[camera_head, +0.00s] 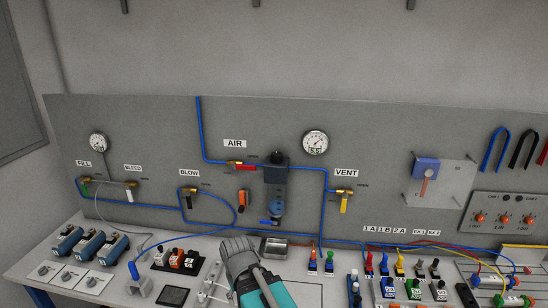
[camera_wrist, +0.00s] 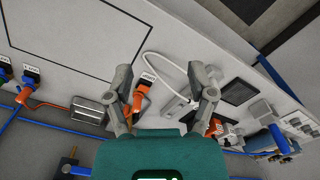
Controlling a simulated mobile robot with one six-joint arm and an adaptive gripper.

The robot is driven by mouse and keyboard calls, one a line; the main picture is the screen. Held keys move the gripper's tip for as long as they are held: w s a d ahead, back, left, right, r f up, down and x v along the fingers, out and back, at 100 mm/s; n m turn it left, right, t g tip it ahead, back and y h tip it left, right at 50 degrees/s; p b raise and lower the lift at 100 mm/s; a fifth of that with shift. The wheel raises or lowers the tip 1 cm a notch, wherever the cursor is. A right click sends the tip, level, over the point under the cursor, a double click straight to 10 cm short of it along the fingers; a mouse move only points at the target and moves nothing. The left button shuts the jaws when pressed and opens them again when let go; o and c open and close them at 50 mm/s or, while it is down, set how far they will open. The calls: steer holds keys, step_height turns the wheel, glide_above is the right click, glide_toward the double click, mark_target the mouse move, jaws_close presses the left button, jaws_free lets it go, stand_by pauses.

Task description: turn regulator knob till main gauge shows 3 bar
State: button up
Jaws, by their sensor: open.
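The air regulator (camera_head: 276,174) is a dark block on the grey panel in the head view, with a black knob (camera_head: 279,158) on top and a blue bowl below. A round white gauge (camera_head: 315,142) hangs to its right; its needle is too small to read. A smaller round gauge (camera_head: 98,144) is at the far left above FILL. My gripper (camera_head: 238,246) is low in front of the panel, over the bench and well below the knob. In the wrist view my gripper (camera_wrist: 163,82) is open and empty, its fingers spread above the bench. The knob is not seen there.
Blue air lines run across the panel. A red-handled valve (camera_head: 240,167) is left of the regulator, a yellow-handled valve (camera_head: 344,200) right and an orange handle (camera_head: 242,200) below left. A metal tray (camera_head: 275,248) and several coloured plugs stand on the bench.

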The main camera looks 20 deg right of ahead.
steer(key=shift+o, duration=0.4)
steer(key=shift+w+d+r, duration=0.1)
steer(key=shift+w+r, duration=0.1)
steer(key=shift+r, duration=0.1)
steer(key=m+t+h+p, duration=0.3)
steer(key=m+h+p, duration=1.15)
steer(key=p, duration=0.85)
glide_toward(272, 156)
step_height(272, 156, up, 2)
steer(key=a+m+y, duration=0.1)
steer(key=m, duration=0.1)
steer(key=shift+s+a, duration=0.2)
steer(key=shift+a, duration=0.05)
steer(key=shift+d, duration=0.15)
steer(key=b+x, duration=0.2)
steer(key=x, duration=0.3)
steer(key=b+x, duration=0.2)
steer(key=x, duration=0.4)
steer(key=shift+w+d+f+b, duration=0.1)
steer(key=shift+d+f+b, duration=0.05)
steer(key=shift+f+b, duration=0.2)
steer(key=shift+b+x, duration=0.35)
steer(key=shift+x, duration=0.65)
steer(key=shift+r, duration=0.1)
